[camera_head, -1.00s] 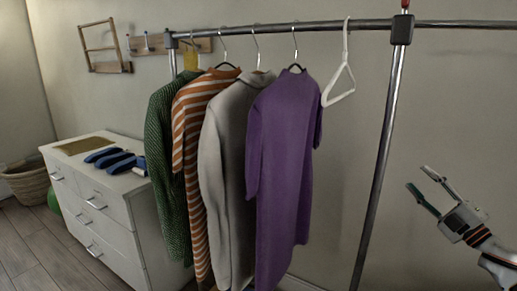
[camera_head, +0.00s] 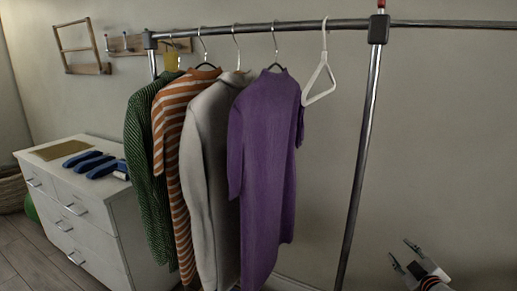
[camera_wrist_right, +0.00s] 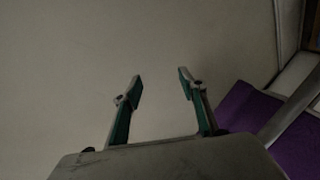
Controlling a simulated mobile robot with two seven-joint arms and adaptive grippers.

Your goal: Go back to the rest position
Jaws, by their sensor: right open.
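My right gripper (camera_head: 403,254) is at the lower right of the head view, right of the rack's upright post and apart from the clothes. In the right wrist view its two green-padded fingers (camera_wrist_right: 158,82) are spread, with nothing between them. A pale wall lies behind them. My left gripper is not in the head view.
A metal clothes rack (camera_head: 362,150) carries a green garment (camera_head: 145,170), an orange striped one (camera_head: 172,150), a grey one (camera_head: 207,160), a purple dress (camera_head: 265,160) and an empty white hanger (camera_head: 318,84). A white dresser (camera_head: 95,225) with blue items (camera_head: 90,161) stands left.

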